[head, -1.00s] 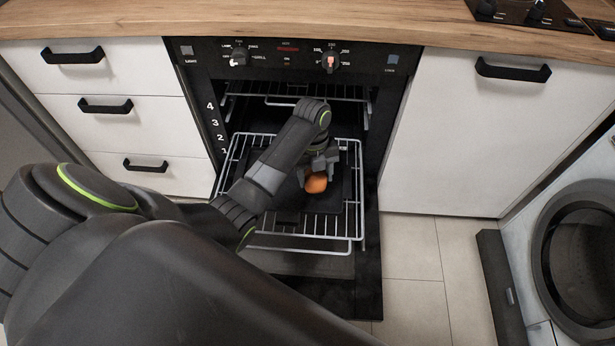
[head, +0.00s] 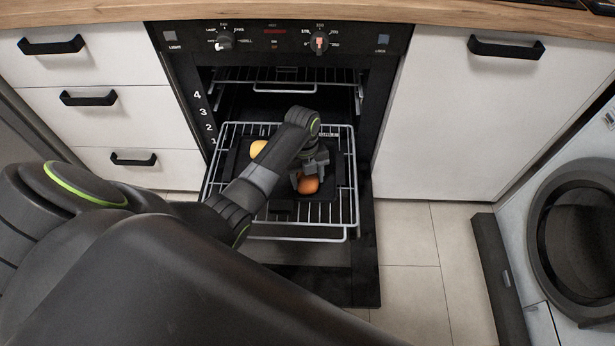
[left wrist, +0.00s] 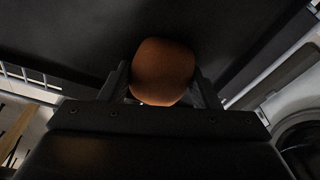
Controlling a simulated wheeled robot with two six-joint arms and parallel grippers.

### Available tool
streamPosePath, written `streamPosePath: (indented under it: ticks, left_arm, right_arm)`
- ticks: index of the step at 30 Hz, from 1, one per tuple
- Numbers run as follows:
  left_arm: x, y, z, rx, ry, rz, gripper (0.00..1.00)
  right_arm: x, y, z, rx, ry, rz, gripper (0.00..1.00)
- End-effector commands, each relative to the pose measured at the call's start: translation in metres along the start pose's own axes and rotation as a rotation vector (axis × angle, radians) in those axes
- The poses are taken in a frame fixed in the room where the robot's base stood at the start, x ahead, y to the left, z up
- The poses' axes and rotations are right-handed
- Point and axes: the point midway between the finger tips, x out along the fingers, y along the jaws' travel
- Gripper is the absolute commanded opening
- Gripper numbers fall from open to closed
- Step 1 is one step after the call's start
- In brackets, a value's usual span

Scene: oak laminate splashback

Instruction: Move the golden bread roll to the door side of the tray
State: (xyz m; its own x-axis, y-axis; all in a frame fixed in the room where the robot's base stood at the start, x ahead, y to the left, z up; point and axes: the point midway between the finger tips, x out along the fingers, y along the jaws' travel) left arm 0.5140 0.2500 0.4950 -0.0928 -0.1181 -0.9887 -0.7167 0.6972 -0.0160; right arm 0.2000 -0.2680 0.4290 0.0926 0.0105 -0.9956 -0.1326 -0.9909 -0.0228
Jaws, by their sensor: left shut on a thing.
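The golden bread roll (head: 308,184), orange-brown and rounded, is at the right front part of the dark tray (head: 285,212). The tray lies on the pulled-out oven rack. My left gripper (head: 310,172) comes down from above and is shut on the roll. In the left wrist view the roll (left wrist: 163,72) sits between the two fingers (left wrist: 163,88). I cannot tell whether the roll touches the tray. A yellow rounded item (head: 257,148) lies at the back left of the tray, partly hidden by my arm. My right gripper is not in view.
The wire rack (head: 352,200) extends out over the lowered oven door (head: 330,285). Another rack (head: 285,87) is higher inside the oven. White cabinets flank the oven, and a washing machine (head: 575,240) stands at the right. The floor right of the door is clear.

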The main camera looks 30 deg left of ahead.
Motion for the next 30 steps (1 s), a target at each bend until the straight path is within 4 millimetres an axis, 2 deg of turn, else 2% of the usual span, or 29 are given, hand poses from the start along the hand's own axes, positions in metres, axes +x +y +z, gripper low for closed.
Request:
streamPosePath:
  ticks: [4, 5, 10, 17, 22, 30]
  left_arm:
    - [0.002, 0.0, 0.0, 0.0, 0.001, 0.0, 0.34]
    - [0.002, 0.0, 0.0, 0.0, 0.001, 0.0, 0.57]
    - [0.002, 0.0, 0.0, 0.0, 0.0, 0.0, 0.79]
    - [0.002, 0.0, 0.0, 0.0, 0.0, 0.0, 0.79]
    - [-0.006, 0.0, 0.0, 0.0, -0.001, -0.001, 0.79]
    - [-0.042, -0.001, 0.001, 0.001, -0.004, -0.002, 0.79]
  right_arm:
    - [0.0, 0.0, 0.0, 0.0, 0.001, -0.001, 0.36]
    - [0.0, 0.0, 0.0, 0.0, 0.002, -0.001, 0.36]
    - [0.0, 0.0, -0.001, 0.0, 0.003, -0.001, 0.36]
    - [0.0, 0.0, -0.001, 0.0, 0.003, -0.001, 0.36]
    - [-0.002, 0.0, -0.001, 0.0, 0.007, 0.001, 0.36]
    - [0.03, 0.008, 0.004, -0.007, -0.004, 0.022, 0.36]
